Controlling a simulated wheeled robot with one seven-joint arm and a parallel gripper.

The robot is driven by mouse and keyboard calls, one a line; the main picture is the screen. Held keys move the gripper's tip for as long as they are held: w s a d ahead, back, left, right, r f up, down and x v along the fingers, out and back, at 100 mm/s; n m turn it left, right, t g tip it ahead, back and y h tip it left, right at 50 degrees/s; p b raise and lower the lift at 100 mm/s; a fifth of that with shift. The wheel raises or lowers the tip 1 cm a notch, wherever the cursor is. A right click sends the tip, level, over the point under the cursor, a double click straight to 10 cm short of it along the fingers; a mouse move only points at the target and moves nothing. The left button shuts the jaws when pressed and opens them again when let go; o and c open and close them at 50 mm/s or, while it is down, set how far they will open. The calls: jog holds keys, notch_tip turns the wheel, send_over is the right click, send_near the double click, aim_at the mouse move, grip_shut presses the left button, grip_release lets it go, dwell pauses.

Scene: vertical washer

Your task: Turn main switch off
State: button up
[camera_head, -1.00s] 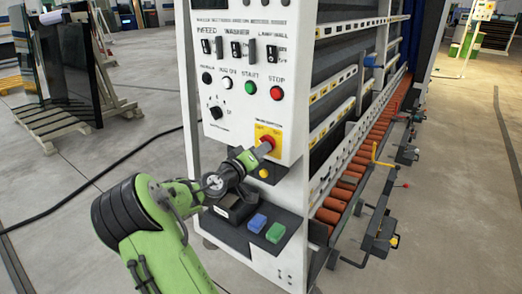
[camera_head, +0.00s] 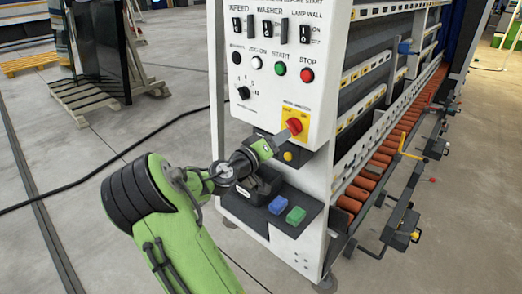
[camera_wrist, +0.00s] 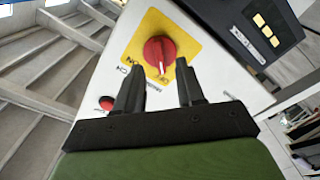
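The main switch is a red rotary knob (camera_head: 294,126) on a yellow plate, low on the white control panel (camera_head: 262,95). The wrist view shows the knob (camera_wrist: 159,50) close up, its handle pointing down the picture toward my gripper. My gripper (camera_wrist: 157,76) is open, with its two dark fingers apart and nothing between them. The fingertips sit just short of the knob, on either side of its handle's lower end. In the head view my gripper (camera_head: 284,137) is just below and left of the knob and covers a little of the plate.
Above the switch are a black selector, a green START button (camera_head: 279,69), a red STOP button (camera_head: 307,75) and several black rocker switches. A shelf (camera_head: 240,207) with blue and green blocks lies below my gripper. Orange rollers (camera_head: 379,160) run along the right.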

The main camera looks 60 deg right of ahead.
jog(key=w+a, duration=0.1)
jog(key=a, duration=1)
jog(key=shift+w+a, duration=0.15)
jog(key=shift+w, duration=0.2)
